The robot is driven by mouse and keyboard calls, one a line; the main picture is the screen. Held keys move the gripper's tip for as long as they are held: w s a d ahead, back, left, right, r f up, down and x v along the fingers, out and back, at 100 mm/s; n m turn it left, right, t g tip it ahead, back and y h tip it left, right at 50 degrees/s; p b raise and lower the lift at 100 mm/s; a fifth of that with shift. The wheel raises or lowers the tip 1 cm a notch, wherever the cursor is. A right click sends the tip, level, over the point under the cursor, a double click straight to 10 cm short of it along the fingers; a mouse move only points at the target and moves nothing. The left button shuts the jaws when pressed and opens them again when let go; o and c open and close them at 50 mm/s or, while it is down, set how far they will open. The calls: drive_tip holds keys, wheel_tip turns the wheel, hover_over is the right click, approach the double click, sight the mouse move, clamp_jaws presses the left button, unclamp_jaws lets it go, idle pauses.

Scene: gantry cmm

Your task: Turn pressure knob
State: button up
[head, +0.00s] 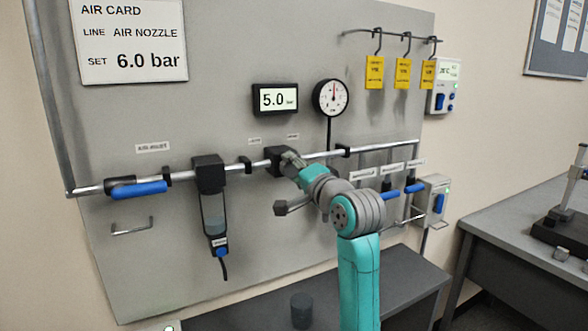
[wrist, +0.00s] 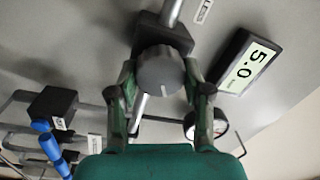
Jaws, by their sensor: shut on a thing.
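The pressure knob (wrist: 160,72) is a dark grey round knob on a black regulator body (wrist: 163,33) on the air pipe. In the wrist view my gripper (wrist: 160,80) has one finger on each side of the knob and is shut on it. In the head view my gripper (head: 292,163) reaches the regulator body (head: 276,157), and the knob is hidden behind it. The digital display (head: 275,98) reads 5.0 bar. The air card (head: 130,40) reads "SET 6.0 bar" for the line "AIR NOZZLE".
A round dial gauge (head: 331,97) sits above the pipe. A filter bowl (head: 212,215) hangs left of the regulator, beside a blue lever (head: 138,189). More blue levers (head: 414,187) are at right. A dark cylinder (head: 301,310) stands on the bench below.

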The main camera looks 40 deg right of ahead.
drive_tip(key=m, duration=0.5)
drive_tip(key=shift+f+m, duration=0.1)
drive_tip(key=shift+m, duration=0.3)
idle(0.4)
drive_tip(key=o, duration=1.2)
drive_tip(key=shift+c, duration=0.2)
drive_tip(key=shift+s, duration=0.1)
drive_tip(key=v, duration=0.7)
drive_tip(key=shift+a, duration=0.2)
drive_tip(key=shift+s, duration=0.1)
